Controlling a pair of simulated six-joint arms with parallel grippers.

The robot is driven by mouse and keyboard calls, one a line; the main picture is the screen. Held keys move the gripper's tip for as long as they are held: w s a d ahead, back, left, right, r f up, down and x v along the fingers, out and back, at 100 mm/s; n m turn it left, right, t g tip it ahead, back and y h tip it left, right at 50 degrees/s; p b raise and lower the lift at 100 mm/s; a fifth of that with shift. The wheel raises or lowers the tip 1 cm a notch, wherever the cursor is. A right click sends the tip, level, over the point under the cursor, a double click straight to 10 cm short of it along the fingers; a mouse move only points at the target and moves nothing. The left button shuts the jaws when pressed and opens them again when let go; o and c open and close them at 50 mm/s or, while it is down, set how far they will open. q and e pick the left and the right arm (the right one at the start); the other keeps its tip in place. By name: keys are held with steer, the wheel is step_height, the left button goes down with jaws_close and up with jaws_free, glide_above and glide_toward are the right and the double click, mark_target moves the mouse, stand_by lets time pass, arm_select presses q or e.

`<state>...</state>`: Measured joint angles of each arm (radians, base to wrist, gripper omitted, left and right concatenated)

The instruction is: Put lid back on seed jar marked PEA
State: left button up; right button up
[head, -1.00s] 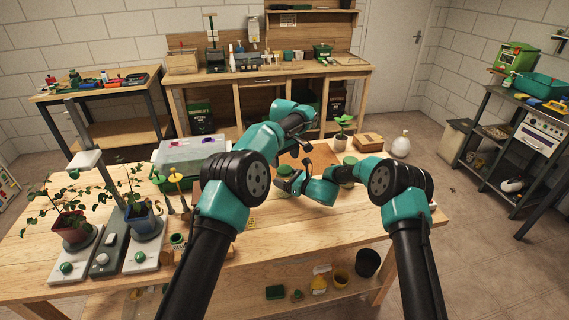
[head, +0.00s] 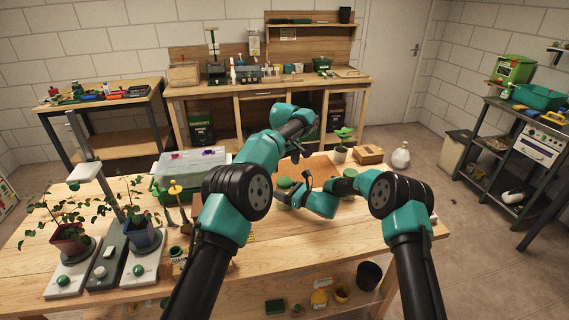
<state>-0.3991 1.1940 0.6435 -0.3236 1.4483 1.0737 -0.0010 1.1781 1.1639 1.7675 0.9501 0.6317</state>
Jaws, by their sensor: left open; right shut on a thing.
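A jar-shaped thing with a green top (head: 285,183) is at the middle of the bench, beside my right gripper. A second green top (head: 349,172) shows to its right, partly behind my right arm. No PEA marking can be read on either. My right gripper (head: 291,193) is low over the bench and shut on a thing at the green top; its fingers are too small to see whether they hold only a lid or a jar. My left gripper (head: 294,154) is open, higher and farther back, partly hidden by its own arm.
A clear-covered propagator (head: 190,163) stands left of my arms. Potted plants (head: 70,238) stand on grey bases at the left. A small potted seedling (head: 342,146) and a wooden box (head: 368,154) are at the back right.

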mark_target(285, 181)
arm_select(q)
steer(key=shift+f, duration=3.85)
steer(key=shift+c, duration=0.2)
steer(key=c, duration=0.9)
steer(key=o, duration=1)
steer(key=shift+r, duration=2.3)
steer(key=shift+c, duration=0.3)
step_height(285, 181, up, 4)
steer(key=shift+f, duration=0.25)
